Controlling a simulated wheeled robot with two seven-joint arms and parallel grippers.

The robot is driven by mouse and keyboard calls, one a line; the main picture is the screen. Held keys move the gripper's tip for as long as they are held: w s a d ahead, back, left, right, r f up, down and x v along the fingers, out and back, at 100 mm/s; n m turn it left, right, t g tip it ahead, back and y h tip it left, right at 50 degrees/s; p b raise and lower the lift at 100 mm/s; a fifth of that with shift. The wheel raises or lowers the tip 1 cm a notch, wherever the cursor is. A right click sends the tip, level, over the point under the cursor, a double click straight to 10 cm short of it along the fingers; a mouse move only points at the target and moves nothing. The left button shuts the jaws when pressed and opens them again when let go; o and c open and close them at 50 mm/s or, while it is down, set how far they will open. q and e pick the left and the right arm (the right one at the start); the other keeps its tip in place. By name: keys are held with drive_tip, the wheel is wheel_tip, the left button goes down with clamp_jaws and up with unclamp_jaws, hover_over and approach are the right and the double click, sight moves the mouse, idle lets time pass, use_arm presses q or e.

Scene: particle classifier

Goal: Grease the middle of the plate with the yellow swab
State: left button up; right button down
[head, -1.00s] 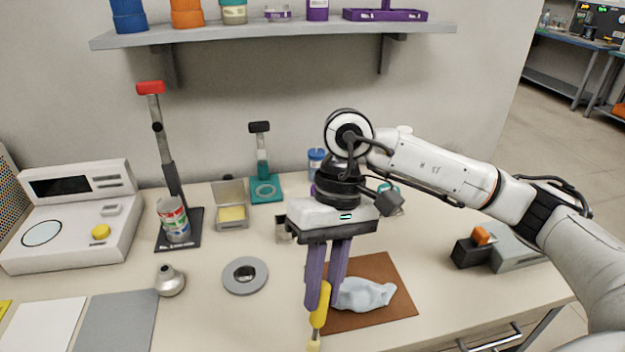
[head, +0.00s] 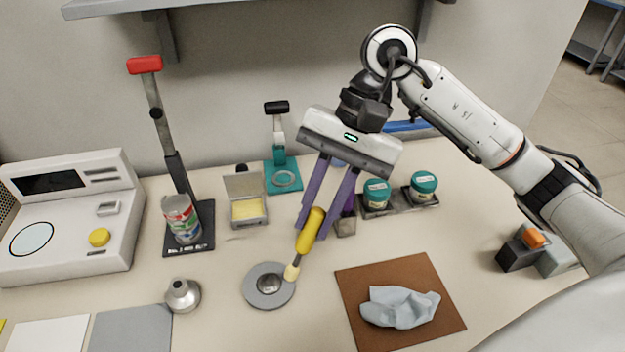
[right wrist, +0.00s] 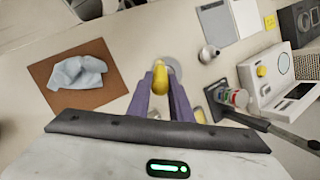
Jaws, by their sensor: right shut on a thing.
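The yellow swab (head: 311,228) has a yellow handle and a pale tip (head: 291,272). My right gripper (head: 313,233) is shut on its handle. The swab slants down to the left, its tip over the upper right part of the round grey plate (head: 252,290). I cannot tell whether the tip touches. My left gripper is not in view.
A brown mat (head: 444,330) with a crumpled pale cloth (head: 400,307) lies right of the plate. A metal funnel-like piece (head: 182,295) stands left. Behind are an open box with yellow content (head: 247,209), a can (head: 182,219) on a stand and teal-lidded jars (head: 376,193).

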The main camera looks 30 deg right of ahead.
drive_tip(key=r+m+t, duration=0.1)
drive_tip(key=m, duration=0.1)
drive_tip(key=w+r+m, duration=0.1)
drive_tip(key=m, duration=0.1)
drive_tip(key=r+m+t+y, duration=0.1)
drive_tip(key=m, duration=0.1)
drive_tip(key=shift+w+r+t, duration=0.15)
drive_tip(key=shift+r+t, duration=0.15)
drive_tip(key=shift+m, duration=0.7)
wheel_tip(320, 180, down, 4)
drive_tip(key=b, duration=0.3)
drive_tip(key=shift+w+d+f, duration=0.1)
drive_tip(key=shift+w+f, duration=0.05)
drive_tip(key=shift+f, duration=0.1)
